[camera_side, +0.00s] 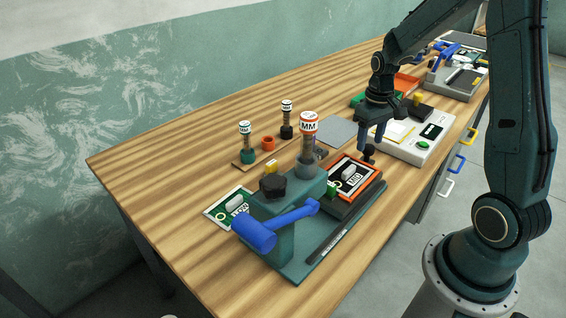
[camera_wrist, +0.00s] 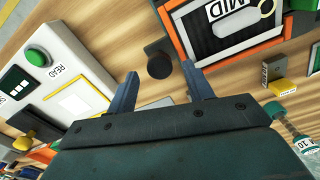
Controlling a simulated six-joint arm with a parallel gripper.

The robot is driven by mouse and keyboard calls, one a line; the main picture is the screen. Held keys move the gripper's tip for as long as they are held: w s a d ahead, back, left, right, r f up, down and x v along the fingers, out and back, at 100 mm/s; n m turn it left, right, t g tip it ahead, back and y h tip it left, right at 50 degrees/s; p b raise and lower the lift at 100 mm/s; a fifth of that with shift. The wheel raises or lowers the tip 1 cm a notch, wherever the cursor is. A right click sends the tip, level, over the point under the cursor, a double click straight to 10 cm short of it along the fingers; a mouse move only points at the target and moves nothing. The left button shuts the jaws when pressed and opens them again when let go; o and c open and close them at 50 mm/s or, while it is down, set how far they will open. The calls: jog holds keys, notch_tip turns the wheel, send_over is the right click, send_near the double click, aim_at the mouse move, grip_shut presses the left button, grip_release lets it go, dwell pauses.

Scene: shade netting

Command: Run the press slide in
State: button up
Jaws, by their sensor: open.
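The press (camera_side: 275,225) is a teal block on a teal base, with a blue lever (camera_side: 270,225) at its front. Its dark slide (camera_side: 350,205) sticks out to the right and carries an orange-framed black plate (camera_side: 351,173); the slide also shows at the top of the wrist view (camera_wrist: 197,52). A round black knob (camera_wrist: 160,66) stands at the slide's outer end, and shows in the side view (camera_side: 369,152). My gripper (camera_side: 373,138) points down just above the knob. In the wrist view its two blue fingers (camera_wrist: 160,86) are apart, with the knob beyond the gap between them.
A white reader box (camera_side: 415,135) stands close to the right of my gripper. A green plate (camera_side: 229,208) lies to the press's left. A grey mat (camera_side: 338,131) lies behind. The table's left end is clear.

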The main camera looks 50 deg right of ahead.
aim_at(344, 172)
jog(key=shift+f, duration=0.85)
grip_shut()
jog(key=a, duration=1.2)
jog(key=shift+a, duration=0.25)
jog(key=shift+c, duration=1)
grip_release()
jog(key=shift+a, duration=0.1)
jog(key=shift+o, duration=1)
jog(key=shift+r, duration=0.1)
